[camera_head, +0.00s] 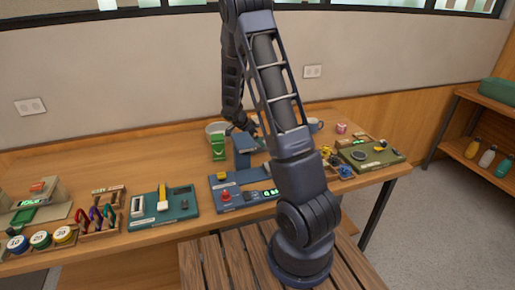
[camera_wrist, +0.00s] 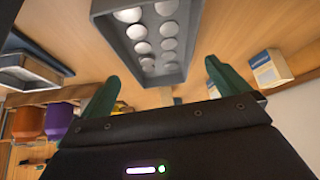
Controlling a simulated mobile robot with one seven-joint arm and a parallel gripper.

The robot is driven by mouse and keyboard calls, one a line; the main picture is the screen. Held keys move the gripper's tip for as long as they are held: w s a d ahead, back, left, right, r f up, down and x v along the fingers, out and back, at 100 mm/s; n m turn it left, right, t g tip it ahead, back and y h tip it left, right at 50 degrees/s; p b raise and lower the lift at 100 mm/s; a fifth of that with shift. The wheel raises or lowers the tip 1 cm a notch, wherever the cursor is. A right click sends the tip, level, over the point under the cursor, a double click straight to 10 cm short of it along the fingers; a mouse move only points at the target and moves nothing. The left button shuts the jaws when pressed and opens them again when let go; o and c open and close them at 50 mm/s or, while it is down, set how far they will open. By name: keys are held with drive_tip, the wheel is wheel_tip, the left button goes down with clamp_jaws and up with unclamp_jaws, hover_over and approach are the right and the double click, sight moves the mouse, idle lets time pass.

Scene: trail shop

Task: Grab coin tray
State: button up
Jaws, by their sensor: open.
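A grey tray (camera_wrist: 117,46) with rows of round, pale, coin-like discs is at the top of the wrist view, cut off by the upper edge; it looks like the coin tray. My gripper (camera_wrist: 163,85) is open, its two green fingers spread wide. The tray's near end lies between and beyond the fingertips in the picture, and nothing is held. I cannot tell whether a finger touches the tray. In the head view my gripper is mostly hidden behind my arm, over the back of the bench, and I cannot make out the tray there.
The wooden bench (camera_head: 115,260) carries several devices: a teal board (camera_head: 178,212), a blue panel with a red knob (camera_head: 226,196) and an olive board (camera_head: 372,154). A small blue-and-white box (camera_wrist: 270,68) stands right of the tray. A slatted wooden surface is in front.

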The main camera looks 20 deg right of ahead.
sight(258, 145)
drive_tip(key=shift+a+x, duration=0.25)
drive_tip(key=shift+x, duration=1.7)
drive_tip(key=shift+f, duration=0.1)
drive_tip(key=c, duration=1.2)
